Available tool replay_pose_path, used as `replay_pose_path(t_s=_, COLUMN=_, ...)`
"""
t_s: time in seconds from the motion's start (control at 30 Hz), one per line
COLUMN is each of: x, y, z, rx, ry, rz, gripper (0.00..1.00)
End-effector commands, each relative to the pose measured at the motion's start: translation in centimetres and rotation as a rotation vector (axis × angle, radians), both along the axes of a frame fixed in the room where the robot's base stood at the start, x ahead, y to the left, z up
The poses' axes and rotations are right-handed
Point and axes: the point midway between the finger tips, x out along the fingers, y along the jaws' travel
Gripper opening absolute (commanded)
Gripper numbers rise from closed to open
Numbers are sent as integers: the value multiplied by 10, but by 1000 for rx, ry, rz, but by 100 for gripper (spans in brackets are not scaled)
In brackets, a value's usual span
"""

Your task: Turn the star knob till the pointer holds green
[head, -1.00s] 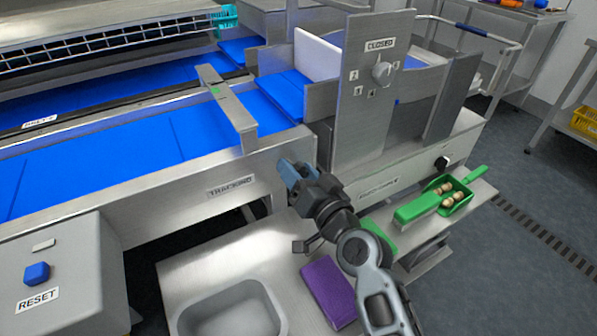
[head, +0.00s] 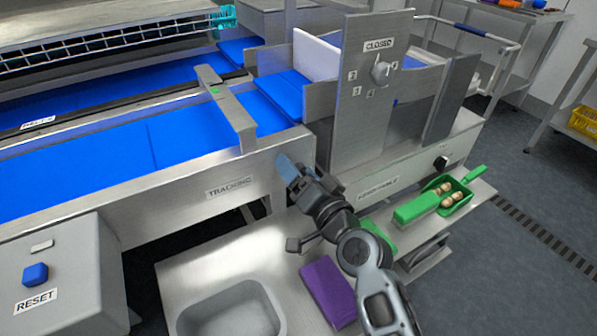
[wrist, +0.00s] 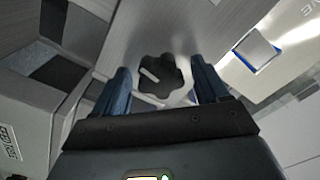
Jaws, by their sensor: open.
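The black star knob (wrist: 159,75), with a white line on its face, shows in the wrist view on a grey metal panel. My gripper (wrist: 159,68) is open, with one blue finger on each side of the knob and visible gaps; I cannot tell how deep the fingertips reach. In the head view my gripper (head: 287,166) is at the right end of the conveyor's side panel, right of the TRACKING label (head: 229,187), and hides the knob. A green mark (head: 214,90) shows on the metal bar across the blue belt (head: 95,160); I cannot make out a pointer.
A dial plate marked CLOSED (head: 362,115) stands behind my gripper. A RESET box (head: 75,250) stands at front left.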

Motion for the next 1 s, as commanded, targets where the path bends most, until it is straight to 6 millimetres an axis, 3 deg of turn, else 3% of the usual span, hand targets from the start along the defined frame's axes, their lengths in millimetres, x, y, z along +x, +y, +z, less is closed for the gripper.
replay_pose_path(t_s=0.23, x=-9, y=-6, z=-1, rx=0, ry=-1, rz=-1, gripper=74)
replay_pose_path(t_s=0.63, x=-58, y=-39, z=-2, rx=0, ry=1, rz=-1, gripper=74)
replay_pose_path(t_s=1.0, x=-65, y=-44, z=0, rx=0, ry=0, rz=0, gripper=74)
